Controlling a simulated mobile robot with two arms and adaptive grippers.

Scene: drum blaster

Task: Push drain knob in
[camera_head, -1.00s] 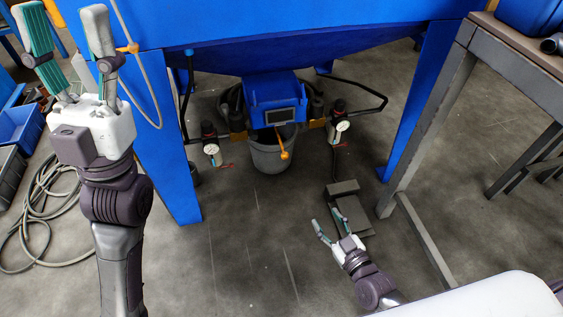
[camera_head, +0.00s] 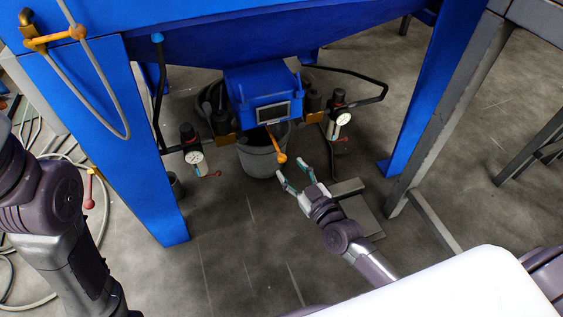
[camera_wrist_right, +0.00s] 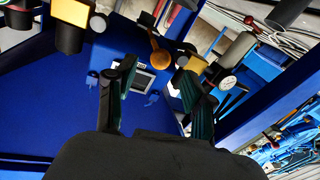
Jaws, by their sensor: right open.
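The orange drain knob (camera_head: 281,158) hangs on a short stem from the underside of the blue drain box (camera_head: 258,90), in front of a grey bucket (camera_head: 258,163). My right gripper (camera_head: 293,173) is open and empty, just below and to the right of the knob in the head view. In the right wrist view the knob (camera_wrist_right: 158,57) shows just beyond the open fingers (camera_wrist_right: 160,75), roughly between their tips. I cannot tell whether a finger touches it. My left arm is at the left edge; its gripper is out of view.
Pressure gauges (camera_head: 193,157) (camera_head: 342,117) with black pipes flank the drain box. Blue legs (camera_head: 135,125) (camera_head: 415,95) stand on both sides. A grey pedal (camera_head: 358,222) lies under my right arm. A metal table frame (camera_head: 455,105) is at the right. Front floor is clear.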

